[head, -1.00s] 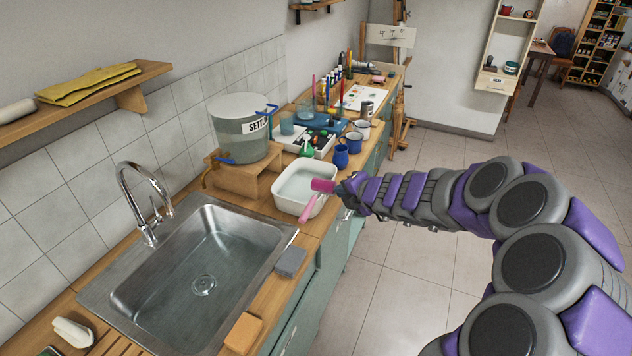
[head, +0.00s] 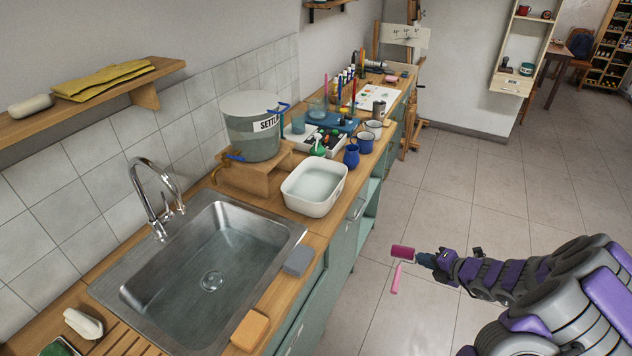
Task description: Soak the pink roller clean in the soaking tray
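The pink roller (head: 402,251) has a magenta sleeve and a lighter pink handle that hangs down. My gripper (head: 428,260) is at the roller's right end and appears shut on it, holding it in the air over the floor, right of the counter. The fingers are small and partly hidden. The white soaking tray (head: 326,206) stands on the counter beside the sink, with cloudy liquid in it. The roller is apart from the tray, to its lower right.
A steel sink (head: 270,250) is left of the tray. A bucket (head: 249,143) stands on a wooden stand behind the tray. Blue mugs (head: 352,156) stand past the tray. A grey sponge (head: 299,261) lies at the counter's front edge. The floor on the right is clear.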

